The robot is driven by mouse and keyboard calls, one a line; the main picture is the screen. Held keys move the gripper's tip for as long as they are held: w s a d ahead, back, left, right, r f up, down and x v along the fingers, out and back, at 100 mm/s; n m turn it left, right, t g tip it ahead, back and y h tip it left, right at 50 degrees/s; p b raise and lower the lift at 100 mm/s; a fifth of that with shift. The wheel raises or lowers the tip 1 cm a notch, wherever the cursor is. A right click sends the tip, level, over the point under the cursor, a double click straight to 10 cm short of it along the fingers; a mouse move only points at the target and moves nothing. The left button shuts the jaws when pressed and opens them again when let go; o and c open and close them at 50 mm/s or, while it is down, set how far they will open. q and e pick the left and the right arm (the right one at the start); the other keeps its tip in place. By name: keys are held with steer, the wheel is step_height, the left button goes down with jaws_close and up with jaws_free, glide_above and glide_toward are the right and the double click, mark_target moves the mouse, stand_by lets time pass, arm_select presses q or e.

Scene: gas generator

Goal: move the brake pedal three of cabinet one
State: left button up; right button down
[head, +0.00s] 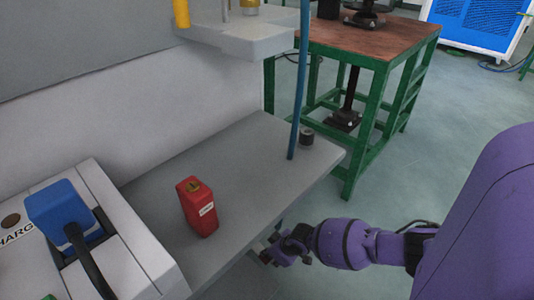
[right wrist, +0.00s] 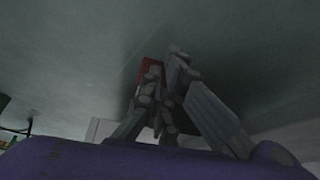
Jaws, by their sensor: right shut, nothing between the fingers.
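My right gripper (head: 276,250) is at the front edge of the grey ledge, low and partly behind its own wrist. It is shut with nothing between its fingers. In the right wrist view the fingers (right wrist: 165,95) are close together. A small red part (right wrist: 151,66) shows right behind the fingertips there; it may be the pedal. I cannot tell whether they touch it. No pedal numbering is readable. My left gripper is not in view.
A red box-shaped block (head: 199,206) stands on the grey ledge (head: 250,165). A blue-handled unit (head: 62,212) is at lower left. A green-framed table (head: 375,50) stands behind; floor is open at right.

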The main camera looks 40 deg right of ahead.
steer(key=shift+s, duration=0.1)
arm_select(q)
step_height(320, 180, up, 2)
steer(key=p, duration=0.2)
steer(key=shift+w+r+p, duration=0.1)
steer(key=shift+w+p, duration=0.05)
steer(key=shift+p, duration=0.25)
arm_select(e)
steer(key=s+f+v, duration=0.1)
steer(key=v, duration=1.3)
steer(key=shift+s+d+r, duration=0.2)
steer(key=shift+s, duration=0.2)
